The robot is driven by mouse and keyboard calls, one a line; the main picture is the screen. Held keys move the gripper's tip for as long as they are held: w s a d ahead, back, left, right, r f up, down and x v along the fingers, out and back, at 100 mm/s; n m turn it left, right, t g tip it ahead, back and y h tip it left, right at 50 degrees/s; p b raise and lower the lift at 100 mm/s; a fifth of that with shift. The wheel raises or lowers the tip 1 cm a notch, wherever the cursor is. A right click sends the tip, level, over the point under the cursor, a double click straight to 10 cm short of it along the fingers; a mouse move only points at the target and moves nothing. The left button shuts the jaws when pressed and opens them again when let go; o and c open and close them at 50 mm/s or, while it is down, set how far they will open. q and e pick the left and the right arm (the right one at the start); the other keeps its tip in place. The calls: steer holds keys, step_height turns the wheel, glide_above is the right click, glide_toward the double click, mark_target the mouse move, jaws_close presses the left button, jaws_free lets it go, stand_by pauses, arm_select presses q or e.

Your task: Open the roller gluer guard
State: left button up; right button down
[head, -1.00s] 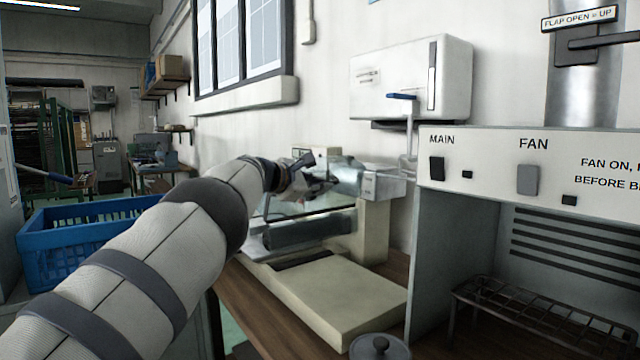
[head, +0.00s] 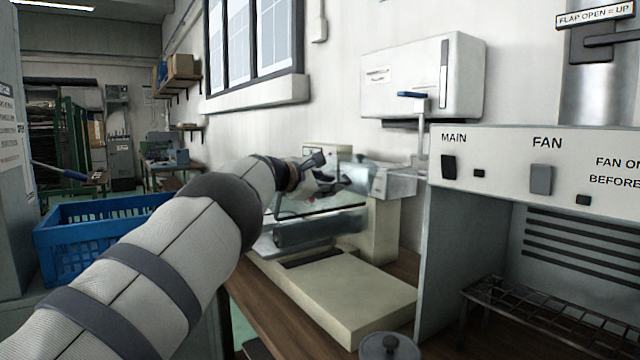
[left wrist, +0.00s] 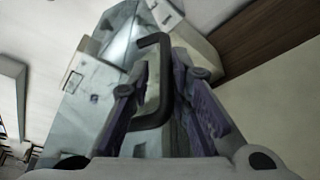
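The roller gluer (head: 345,295) is a cream machine on the bench, with a dark roller area and a clear guard (head: 322,224) over it. The guard's panel slopes down at the front and looks shut. My left gripper (head: 334,172) is at the guard's upper part, its fingers spread. In the left wrist view a dark C-shaped handle (left wrist: 165,85) lies between the open fingers (left wrist: 166,100), and the glassy guard (left wrist: 85,100) is behind it. I cannot tell whether a finger touches the handle. My right gripper is not in view.
A grey cabinet (head: 475,240) with MAIN and FAN switches and a wire rack (head: 540,320) stands to the right. A lidded pot (head: 388,346) is at the front of the wooden bench. A blue crate (head: 75,245) is at left. A white wall box (head: 425,78) hangs above.

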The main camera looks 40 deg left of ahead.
arm_select(q)
steer(key=v, duration=1.1)
steer(key=shift+s, duration=0.35)
steer(key=shift+c, duration=0.9)
steer(key=w+d+f+n+t, duration=0.1)
steer(key=d+n, duration=0.2)
steer(key=w+d+f+n+t+h, duration=0.1)
steer(key=d+n+t, duration=0.1)
steer(key=d+n, duration=0.1)
steer(key=w+d+f+n+t, duration=0.1)
steer(key=w+d+n, duration=0.1)
steer(key=d+n, duration=0.1)
steer(key=shift+d+n+t, duration=0.1)
steer(key=shift+n+t, duration=0.3)
steer(key=shift+n, duration=0.2)
jaws_close()
steer(key=s+d+f+n+y, duration=0.35)
steer(key=f+n+y, duration=0.55)
steer(key=n, duration=1.1)
steer(key=w+a+r, duration=0.2)
steer(key=w+a, duration=0.1)
steer(key=w, duration=0.2)
steer(key=w+a+r+y+b, duration=0.1)
steer(key=w+a+r, duration=0.2)
steer(key=w, duration=0.2)
steer(key=shift+a, duration=0.2)
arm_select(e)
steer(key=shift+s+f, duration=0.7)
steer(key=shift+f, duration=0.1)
